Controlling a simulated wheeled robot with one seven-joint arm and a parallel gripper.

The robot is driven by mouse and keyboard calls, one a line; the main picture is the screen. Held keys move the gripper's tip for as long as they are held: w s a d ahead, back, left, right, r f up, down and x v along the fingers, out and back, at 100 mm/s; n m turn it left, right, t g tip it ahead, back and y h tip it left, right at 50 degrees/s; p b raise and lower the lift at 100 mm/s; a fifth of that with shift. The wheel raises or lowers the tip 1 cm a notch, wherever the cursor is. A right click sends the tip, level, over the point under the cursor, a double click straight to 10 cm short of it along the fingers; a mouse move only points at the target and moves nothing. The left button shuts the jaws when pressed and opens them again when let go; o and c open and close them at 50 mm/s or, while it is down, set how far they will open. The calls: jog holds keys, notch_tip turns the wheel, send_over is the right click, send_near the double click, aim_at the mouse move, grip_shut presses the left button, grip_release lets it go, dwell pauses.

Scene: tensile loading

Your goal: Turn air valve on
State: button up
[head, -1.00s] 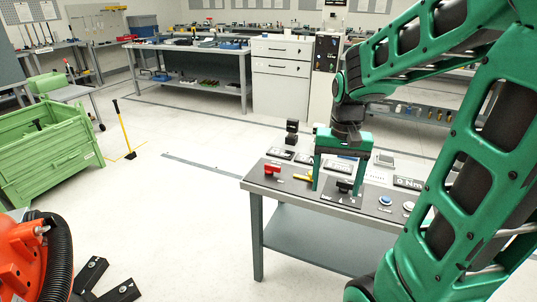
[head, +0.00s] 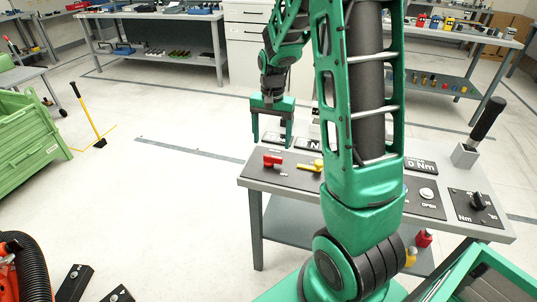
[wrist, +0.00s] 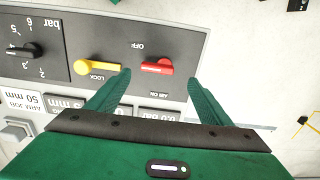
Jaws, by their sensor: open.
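The air valve is a short red lever (head: 271,161) on the dark panel at the left end of the bench. In the wrist view the red lever (wrist: 158,67) lies sideways, with "OFF" printed on one side and "AIR ON" on the other. My green gripper (head: 272,143) is open and empty, pointing down over it. In the wrist view the fingertips (wrist: 159,77) are on either side of the red lever, with gaps. Whether they are down at its height I cannot tell.
A yellow lock lever (wrist: 98,67) sits beside the red one, near one finger. A black bar knob (wrist: 22,50) is farther left. Small displays (wrist: 160,115) line the panel's edge. A black-handled lever (head: 487,120) stands at the bench's right.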

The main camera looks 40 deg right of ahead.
aim_at(273, 156)
jog(key=f, duration=0.7)
jog(key=shift+s+d+f, duration=0.1)
jog(key=shift+d+f, duration=0.05)
jog(key=shift+d, duration=0.15)
